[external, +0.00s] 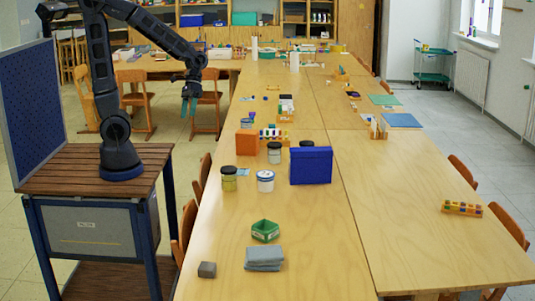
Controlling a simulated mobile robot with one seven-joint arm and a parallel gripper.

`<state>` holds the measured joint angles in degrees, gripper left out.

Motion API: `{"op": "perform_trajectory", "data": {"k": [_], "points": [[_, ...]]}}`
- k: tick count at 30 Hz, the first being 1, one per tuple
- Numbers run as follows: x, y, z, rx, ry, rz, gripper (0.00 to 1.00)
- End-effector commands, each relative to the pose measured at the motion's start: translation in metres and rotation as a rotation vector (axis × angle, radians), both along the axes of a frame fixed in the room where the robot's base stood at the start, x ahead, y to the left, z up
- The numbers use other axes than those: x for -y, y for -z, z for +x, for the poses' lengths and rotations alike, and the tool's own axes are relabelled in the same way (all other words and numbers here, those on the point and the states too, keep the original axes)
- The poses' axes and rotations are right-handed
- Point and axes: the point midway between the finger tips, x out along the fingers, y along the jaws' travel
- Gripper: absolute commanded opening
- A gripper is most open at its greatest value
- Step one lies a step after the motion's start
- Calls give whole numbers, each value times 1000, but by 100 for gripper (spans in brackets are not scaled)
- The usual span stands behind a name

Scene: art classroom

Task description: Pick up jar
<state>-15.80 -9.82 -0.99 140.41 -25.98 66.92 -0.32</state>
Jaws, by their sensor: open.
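Several jars stand on the near half of the long wooden table (230,275). A jar with a dark lid and yellowish contents (229,179) is at the table's left side. A white jar with a blue band (265,182) stands to its right. A grey jar with a dark lid (274,153) stands a little behind them, and another dark lid (307,144) shows partly behind the blue box. Which jar is meant cannot be told. My gripper (189,107) is open and empty, pointing down in the air left of the table, well apart from the jars.
A blue box (311,166) stands right of the jars, and an orange box (246,143) behind them. A green bin (265,230), folded grey cloth (264,258) and grey block (207,269) lie nearer. Chairs (136,98) line the table's left. The right table half is mostly clear.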

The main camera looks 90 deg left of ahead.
Motion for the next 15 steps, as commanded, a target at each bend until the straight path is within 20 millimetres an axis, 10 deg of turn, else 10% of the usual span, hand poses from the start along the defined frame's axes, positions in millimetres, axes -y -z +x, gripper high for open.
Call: {"op": "perform_trajectory", "data": {"k": [15], "points": [[-21,66,49,-294,-302,-344,84]]}}
